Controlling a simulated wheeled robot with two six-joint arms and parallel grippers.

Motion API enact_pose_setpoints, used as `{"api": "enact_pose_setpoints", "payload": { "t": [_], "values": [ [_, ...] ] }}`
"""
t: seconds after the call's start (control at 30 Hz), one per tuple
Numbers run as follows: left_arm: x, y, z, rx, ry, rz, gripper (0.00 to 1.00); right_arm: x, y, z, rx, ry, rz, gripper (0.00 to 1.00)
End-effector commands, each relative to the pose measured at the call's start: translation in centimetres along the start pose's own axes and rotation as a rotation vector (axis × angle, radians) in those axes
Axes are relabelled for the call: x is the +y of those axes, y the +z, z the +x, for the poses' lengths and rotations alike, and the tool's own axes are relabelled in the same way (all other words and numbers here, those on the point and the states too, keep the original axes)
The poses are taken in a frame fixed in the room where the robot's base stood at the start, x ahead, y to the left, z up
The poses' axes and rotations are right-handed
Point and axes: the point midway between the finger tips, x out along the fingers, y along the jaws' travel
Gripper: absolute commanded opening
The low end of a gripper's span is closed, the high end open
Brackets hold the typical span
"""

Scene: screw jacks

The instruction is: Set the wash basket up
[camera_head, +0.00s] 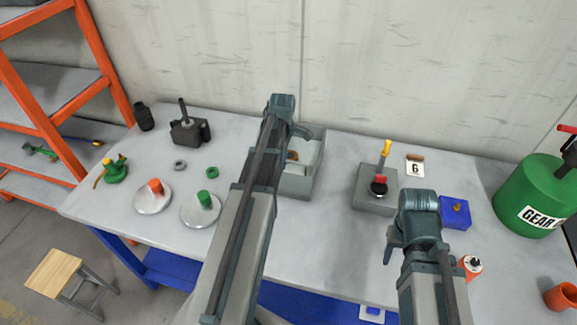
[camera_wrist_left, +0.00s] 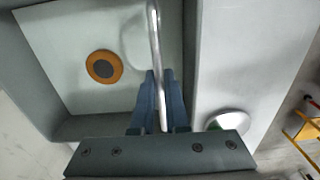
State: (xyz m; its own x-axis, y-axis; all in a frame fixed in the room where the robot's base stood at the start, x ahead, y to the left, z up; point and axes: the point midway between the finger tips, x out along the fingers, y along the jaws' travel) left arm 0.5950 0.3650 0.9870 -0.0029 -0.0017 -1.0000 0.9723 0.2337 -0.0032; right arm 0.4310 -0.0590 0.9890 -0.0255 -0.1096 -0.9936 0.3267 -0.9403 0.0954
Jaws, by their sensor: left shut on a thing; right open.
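A grey open-topped box with a pale inside (camera_head: 302,180) stands at the middle of the bench, partly hidden behind my left arm. It also shows in the left wrist view (camera_wrist_left: 60,60), with an orange ring around a dark disc (camera_wrist_left: 104,67) inside. My left gripper (camera_wrist_left: 158,78) is shut on a thin bent metal handle (camera_wrist_left: 154,35) at the box's side wall. The left gripper in the head view (camera_head: 301,131) is over the box. I cannot tell how the handle joins a basket. My right gripper (camera_head: 391,252) is open and empty over the bench front.
Two silver dishes with an orange knob (camera_head: 153,197) and a green knob (camera_head: 201,209) lie left of the box.

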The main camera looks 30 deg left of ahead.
Motion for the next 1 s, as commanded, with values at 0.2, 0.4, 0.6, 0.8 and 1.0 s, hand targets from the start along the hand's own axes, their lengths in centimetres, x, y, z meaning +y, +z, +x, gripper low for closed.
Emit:
{"api": "enact_pose_setpoints", "payload": {
  "t": [0.2, 0.4, 0.6, 0.8, 1.0],
  "values": [
    [0.2, -0.1, -0.9, 0.001, 0.004, 0.0, 0.0, 0.1, 0.1, -0.9, 0.0, 0.0, 0.0, 0.5],
    [0.3, -0.1, -1.5, 0.001, 0.005, 0.0, 0.0, 0.1, 0.1, -1.5, 0.0, 0.0, -0.001, 0.5],
    [0.3, 0.0, -2.1, 0.001, 0.006, 0.0, 0.0, 0.2, 0.1, -2.1, 0.0, 0.0, -0.001, 0.5],
    [0.3, 0.0, -2.7, 0.001, 0.006, 0.0, 0.0, 0.2, 0.2, -2.7, 0.0, 0.0, -0.001, 0.5],
    [0.3, 0.0, -3.2, 0.001, 0.007, 0.0, 0.0, 0.3, 0.2, -3.2, 0.0, 0.0, -0.001, 0.5]
  ]
}}
